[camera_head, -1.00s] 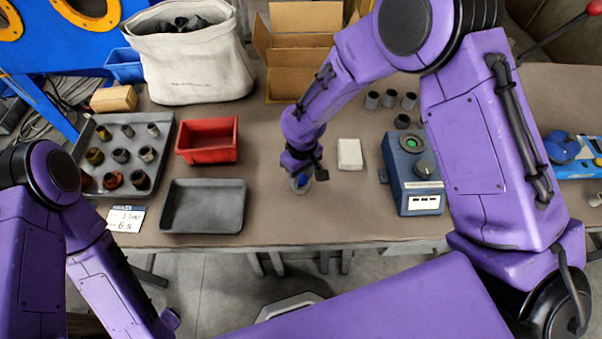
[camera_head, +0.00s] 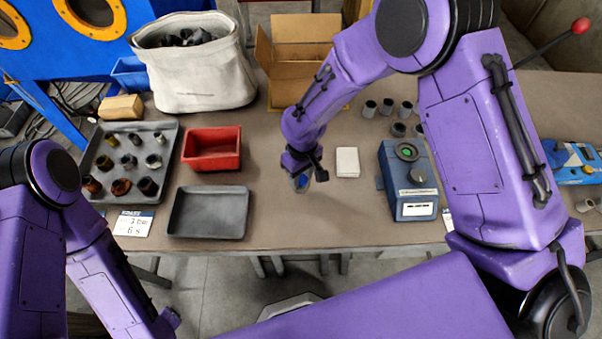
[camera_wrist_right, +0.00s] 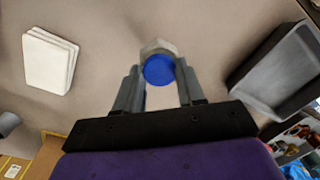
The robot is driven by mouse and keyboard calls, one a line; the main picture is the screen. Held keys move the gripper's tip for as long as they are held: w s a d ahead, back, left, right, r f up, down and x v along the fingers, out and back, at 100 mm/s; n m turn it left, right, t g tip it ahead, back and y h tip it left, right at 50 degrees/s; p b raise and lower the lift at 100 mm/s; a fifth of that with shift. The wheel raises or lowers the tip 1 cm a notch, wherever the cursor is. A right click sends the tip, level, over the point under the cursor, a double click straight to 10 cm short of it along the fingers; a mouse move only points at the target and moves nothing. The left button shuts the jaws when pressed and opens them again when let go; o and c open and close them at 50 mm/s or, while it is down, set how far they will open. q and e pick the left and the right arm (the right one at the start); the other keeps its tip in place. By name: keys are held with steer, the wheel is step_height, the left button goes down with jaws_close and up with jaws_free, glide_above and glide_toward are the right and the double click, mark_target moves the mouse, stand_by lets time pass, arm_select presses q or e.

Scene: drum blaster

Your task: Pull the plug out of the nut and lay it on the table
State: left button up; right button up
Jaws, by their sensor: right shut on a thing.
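The blue plug (camera_wrist_right: 159,70) shows as a round disc between the fingers of my right gripper (camera_wrist_right: 160,78) in the right wrist view. The grey metal nut (camera_wrist_right: 157,47) is right behind the plug, partly covered by it; I cannot tell whether the plug is still inside it. In the head view my right gripper (camera_head: 302,180) is low over the middle of the table (camera_head: 345,215), closed on the plug, whose blue shows at its tips. My left arm is at the lower left; its gripper is out of view.
A white block (camera_head: 347,162) lies right of my right gripper, and a blue-grey device (camera_head: 408,182) stands farther right. An empty dark tray (camera_head: 208,212), a red bin (camera_head: 211,148) and a tray of parts (camera_head: 165,178) are on the left. The table front is clear.

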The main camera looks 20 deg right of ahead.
mark_target(301, 178)
steer(key=shift+r+p, duration=1.45)
steer(key=shift+r, duration=0.15)
arm_select(q)
step_height(301, 178, up, 3)
steer(key=shift+r, duration=0.15)
arm_select(e)
steer(key=shift+f, duration=0.1)
arm_select(q)
step_height(301, 178, up, 5)
steer(key=p, duration=0.4)
steer(key=shift+p, duration=0.35)
arm_select(e)
steer(key=w+a+r, duration=0.1)
steer(key=a+r, duration=0.1)
steer(key=r, duration=0.6)
steer(key=w+a+r, duration=0.2)
steer(key=a+r, duration=0.1)
steer(key=r, duration=0.5)
steer(key=shift+w+a+r, duration=0.15)
steer(key=shift+a+r, duration=0.05)
steer(key=shift+r, duration=0.1)
steer(key=shift+w, duration=0.1)
arm_select(q)
steer(key=shift+o, duration=0.2)
